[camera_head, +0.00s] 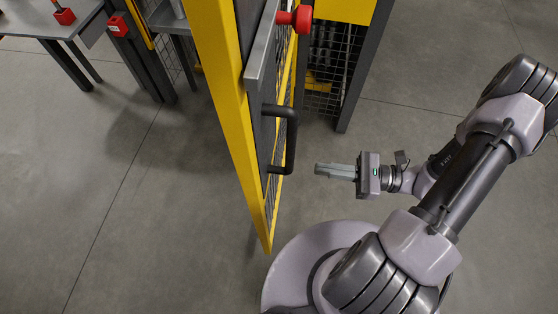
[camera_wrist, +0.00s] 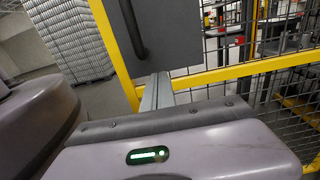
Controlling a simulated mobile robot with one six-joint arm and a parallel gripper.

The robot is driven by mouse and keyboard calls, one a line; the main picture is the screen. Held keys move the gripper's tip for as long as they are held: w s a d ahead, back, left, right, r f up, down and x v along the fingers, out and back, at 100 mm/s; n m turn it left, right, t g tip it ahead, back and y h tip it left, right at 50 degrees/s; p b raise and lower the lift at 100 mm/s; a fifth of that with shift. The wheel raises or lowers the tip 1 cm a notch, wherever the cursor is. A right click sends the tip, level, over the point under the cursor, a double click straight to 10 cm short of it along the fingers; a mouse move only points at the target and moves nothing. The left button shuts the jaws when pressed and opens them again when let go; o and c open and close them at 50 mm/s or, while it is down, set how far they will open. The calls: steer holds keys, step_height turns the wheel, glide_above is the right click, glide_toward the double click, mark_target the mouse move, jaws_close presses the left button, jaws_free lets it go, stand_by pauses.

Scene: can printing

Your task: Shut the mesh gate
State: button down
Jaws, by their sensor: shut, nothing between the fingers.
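The mesh gate (camera_head: 232,110) has a yellow frame and stands swung out toward me in the head view, seen nearly edge-on. Its dark panel carries a black bar handle (camera_head: 291,140). In the wrist view the gate's yellow frame (camera_wrist: 119,55), mesh and dark plate (camera_wrist: 172,35) with the handle (camera_wrist: 133,28) fill the upper part. My gripper (camera_head: 318,170) is shut and empty, to the right of the handle and apart from it in the head view. Its fingers (camera_wrist: 155,92) point toward the plate in the wrist view.
A red knob (camera_head: 302,19) juts out near the gate's top. A grey post (camera_head: 352,65) and fixed mesh stand behind it. A table (camera_head: 50,18) with red items is at the upper left. Open grey floor lies left of the gate. Stacked pale cans (camera_wrist: 72,38) show in the wrist view.

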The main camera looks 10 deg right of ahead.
mark_target(269, 162)
steer(key=b+x, duration=0.2)
steer(key=x, duration=0.8)
steer(key=shift+f, duration=0.1)
steer(key=shift+w+a, duration=0.1)
steer(key=shift+a, duration=0.45)
